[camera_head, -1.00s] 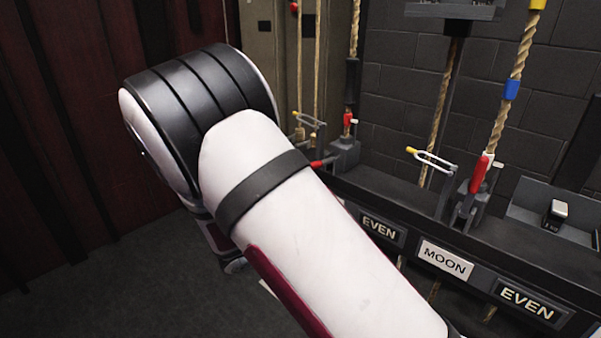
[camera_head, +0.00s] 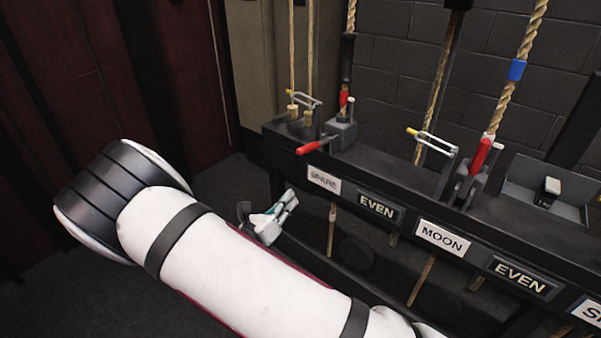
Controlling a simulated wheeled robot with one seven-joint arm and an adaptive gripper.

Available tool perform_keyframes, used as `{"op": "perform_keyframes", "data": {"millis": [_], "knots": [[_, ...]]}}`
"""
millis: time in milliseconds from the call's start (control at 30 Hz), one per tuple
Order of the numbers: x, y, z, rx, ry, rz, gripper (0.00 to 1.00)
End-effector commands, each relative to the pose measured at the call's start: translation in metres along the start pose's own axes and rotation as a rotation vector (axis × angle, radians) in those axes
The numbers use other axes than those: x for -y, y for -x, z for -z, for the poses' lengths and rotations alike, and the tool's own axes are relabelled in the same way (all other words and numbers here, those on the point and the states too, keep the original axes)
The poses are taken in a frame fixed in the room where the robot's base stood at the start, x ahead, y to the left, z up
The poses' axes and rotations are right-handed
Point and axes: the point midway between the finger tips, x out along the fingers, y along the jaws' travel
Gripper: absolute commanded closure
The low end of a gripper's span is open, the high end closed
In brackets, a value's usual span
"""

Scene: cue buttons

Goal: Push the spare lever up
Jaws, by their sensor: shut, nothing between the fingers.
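The spare lever (camera_head: 309,148) has a red handle that sticks out low toward the front from its grey rope lock (camera_head: 343,134). The SPARE label (camera_head: 324,179) is on the rail's front face just below it. My gripper (camera_head: 290,197) is partly seen beyond my forearm, below and left of the spare lever and left of the label. It is apart from the lever, and its fingers are closed with nothing in them.
The MOON lever (camera_head: 480,157) stands upright with its red handle raised. EVEN plates (camera_head: 380,208) flank the MOON label (camera_head: 441,238). Wire loops with yellow tips stand near the ropes. Open floor lies left of the rail.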

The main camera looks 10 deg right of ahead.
Motion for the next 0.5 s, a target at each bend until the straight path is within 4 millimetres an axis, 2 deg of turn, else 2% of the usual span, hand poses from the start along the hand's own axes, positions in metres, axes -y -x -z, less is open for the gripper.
{"op": "perform_keyframes", "data": {"millis": [167, 500], "knots": [[0.0, -0.018, 0.001, -0.001, -0.002, 0.004, 1.0], [0.0, -0.084, 0.002, -0.001, -0.002, 0.004, 1.0]]}}
